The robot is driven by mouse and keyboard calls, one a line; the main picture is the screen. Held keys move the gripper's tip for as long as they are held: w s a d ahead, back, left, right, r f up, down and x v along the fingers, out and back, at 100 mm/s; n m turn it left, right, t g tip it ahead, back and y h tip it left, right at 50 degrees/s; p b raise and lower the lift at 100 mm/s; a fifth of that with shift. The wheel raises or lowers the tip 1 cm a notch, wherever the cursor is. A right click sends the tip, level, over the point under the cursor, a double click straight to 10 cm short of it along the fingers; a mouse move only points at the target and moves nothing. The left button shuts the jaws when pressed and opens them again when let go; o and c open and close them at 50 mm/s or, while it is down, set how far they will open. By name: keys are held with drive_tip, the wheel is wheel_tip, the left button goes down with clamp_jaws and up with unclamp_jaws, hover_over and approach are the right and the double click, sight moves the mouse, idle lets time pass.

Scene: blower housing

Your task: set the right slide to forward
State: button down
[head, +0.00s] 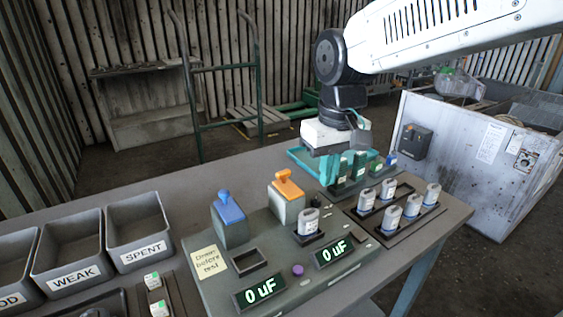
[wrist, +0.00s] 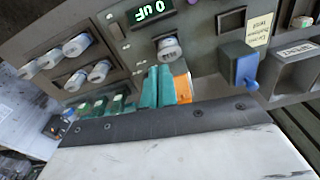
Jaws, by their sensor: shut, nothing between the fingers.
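Two grey blocks with coloured handles stand on the tester panel. The right one, which looks like the right slide, has an orange handle (head: 287,185). The left one has a blue handle (head: 227,208). In the wrist view the orange handle (wrist: 183,88) is partly hidden behind the fingers, and the blue handle (wrist: 245,68) is to the right. No forward mark is readable. My gripper (head: 328,173) has teal fingers. It is shut and empty, behind and to the right of the orange handle in the head view. The closed fingers (wrist: 157,86) also show in the wrist view.
A grey cylinder (head: 308,222) sits in a panel socket. Several more stand in a rack (head: 405,228) at right. Green and blue small modules stand near my gripper. Two displays read 0 uF. Labelled bins (head: 140,228) are at left. A white crate (head: 470,165) stands beyond the bench.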

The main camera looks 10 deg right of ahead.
drive_tip(key=n+t, duration=0.1)
approach(288, 182)
drive_tip(key=r, duration=0.2)
drive_tip(key=shift+t+y, duration=0.5)
drive_tip(key=shift+t, duration=0.4)
drive_tip(key=w+r, duration=0.1)
drive_tip(key=w+a, duration=0.1)
drive_tip(key=w+a+r, duration=0.1)
drive_tip(key=w, duration=0.1)
drive_tip(key=shift+r, duration=0.35)
wheel_tip(288, 182, down, 9)
drive_tip(key=shift+w+f, duration=0.15)
drive_tip(key=shift+s+d+f, duration=0.1)
drive_tip(key=shift+s+d, duration=0.1)
drive_tip(key=shift+s, duration=0.35)
